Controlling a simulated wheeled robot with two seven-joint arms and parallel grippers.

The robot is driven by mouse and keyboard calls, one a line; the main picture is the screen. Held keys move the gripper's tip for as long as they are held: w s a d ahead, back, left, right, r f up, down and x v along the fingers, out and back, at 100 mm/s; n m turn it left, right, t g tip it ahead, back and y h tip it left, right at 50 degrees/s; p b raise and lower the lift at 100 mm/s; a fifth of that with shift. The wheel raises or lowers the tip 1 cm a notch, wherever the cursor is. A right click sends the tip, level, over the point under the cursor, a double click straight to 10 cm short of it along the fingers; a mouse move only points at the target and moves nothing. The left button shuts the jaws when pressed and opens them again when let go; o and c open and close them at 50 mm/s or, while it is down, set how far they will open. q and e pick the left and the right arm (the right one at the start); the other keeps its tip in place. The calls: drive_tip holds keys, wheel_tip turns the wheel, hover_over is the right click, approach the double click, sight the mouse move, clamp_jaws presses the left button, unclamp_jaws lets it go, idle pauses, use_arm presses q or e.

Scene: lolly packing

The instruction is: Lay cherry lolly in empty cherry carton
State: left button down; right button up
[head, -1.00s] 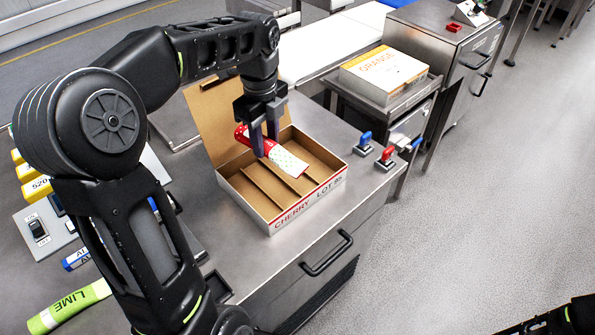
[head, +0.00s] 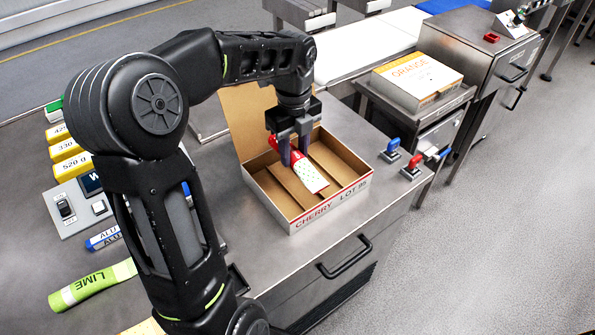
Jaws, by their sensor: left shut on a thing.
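The cherry carton (head: 345,202) stands open on the steel bench, its lid flap up at the back. Its front wall reads CHERRY. Brown dividers split the inside into long compartments, and I see no other lolly in them. My left gripper (head: 293,162) points down into the carton, shut on the cherry lolly (head: 311,180). The lolly has a red end and a white dotted wrapper. It lies roughly along the dividers, at the middle compartment; I cannot tell whether it touches the floor. The gripper hides part of it. My right gripper is not in view.
A closed orange carton (head: 418,78) sits on a stand behind right. Blue (head: 391,149) and red (head: 413,165) handled stamps stand right of the cherry carton.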

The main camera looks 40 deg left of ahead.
use_arm(q)
drive_tip(key=shift+f, duration=0.65)
drive_tip(key=shift+f, duration=2.45)
drive_tip(key=shift+f, duration=0.55)
drive_tip(key=shift+f, duration=0.1)
drive_tip(key=c, duration=1)
unclamp_jaws()
drive_tip(key=shift+o, duration=0.2)
